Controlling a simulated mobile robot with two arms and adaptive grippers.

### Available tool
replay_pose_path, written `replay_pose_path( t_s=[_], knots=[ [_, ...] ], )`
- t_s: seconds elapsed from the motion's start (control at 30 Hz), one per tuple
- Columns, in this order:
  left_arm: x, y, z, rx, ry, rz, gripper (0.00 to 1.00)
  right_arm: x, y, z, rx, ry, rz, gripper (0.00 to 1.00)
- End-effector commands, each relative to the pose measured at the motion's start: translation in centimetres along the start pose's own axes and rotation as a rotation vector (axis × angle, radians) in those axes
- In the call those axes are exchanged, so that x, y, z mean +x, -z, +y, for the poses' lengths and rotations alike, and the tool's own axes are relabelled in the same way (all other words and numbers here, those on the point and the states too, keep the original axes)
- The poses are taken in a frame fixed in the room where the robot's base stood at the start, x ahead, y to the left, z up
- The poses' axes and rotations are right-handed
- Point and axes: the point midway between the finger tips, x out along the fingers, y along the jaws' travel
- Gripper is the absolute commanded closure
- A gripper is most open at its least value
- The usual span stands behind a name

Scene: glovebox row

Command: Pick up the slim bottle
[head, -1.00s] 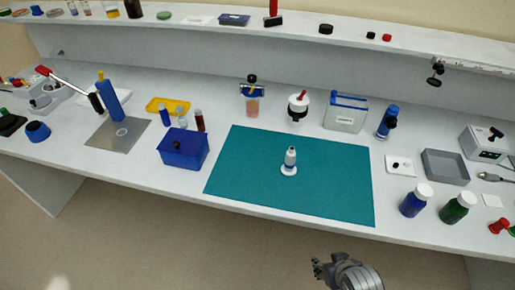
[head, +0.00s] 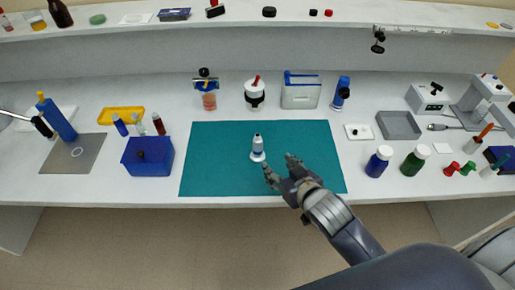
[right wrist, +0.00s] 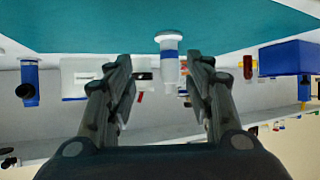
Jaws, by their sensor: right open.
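The slim bottle (head: 257,148) is small and white with a blue band and a grey tip. It stands upright on a white round base on the teal mat (head: 215,175). In the right wrist view the slim bottle (right wrist: 168,62) appears upside down, between and beyond the fingers. My right gripper (head: 279,167) is open and empty, just to the right of the bottle and nearer the front, apart from it. Its two fingers show wide apart in the right wrist view (right wrist: 159,88). My left gripper is not in view.
A blue box (head: 148,160) stands left of the mat. A blue bottle (head: 379,161) and a green bottle (head: 414,161) with white caps stand to its right. A white jar (head: 255,96) and a clear container (head: 300,92) stand behind. The mat around the slim bottle is clear.

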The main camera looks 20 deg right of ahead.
Motion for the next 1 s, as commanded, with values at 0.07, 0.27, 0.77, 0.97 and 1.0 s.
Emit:
replay_pose_path(
  t_s=[0.07, 0.27, 0.77, 0.97, 1.0],
  knots=[
    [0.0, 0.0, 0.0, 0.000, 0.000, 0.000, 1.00, 0.7, 1.8, -0.1, -0.002, 0.018, 0.067, 0.52],
    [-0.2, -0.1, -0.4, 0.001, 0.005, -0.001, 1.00, 1.9, 3.6, -0.4, 0.005, 0.039, 0.132, 0.52],
    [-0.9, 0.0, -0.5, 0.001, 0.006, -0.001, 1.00, 6.9, 4.0, -0.7, 0.005, 0.039, 0.129, 0.52],
    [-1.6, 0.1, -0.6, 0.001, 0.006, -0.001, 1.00, 9.0, 3.8, -1.1, 0.005, 0.038, 0.127, 0.52],
    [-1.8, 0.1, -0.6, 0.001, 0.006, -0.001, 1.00, 9.5, 3.8, -1.2, 0.004, 0.038, 0.128, 0.52]
  ],
)
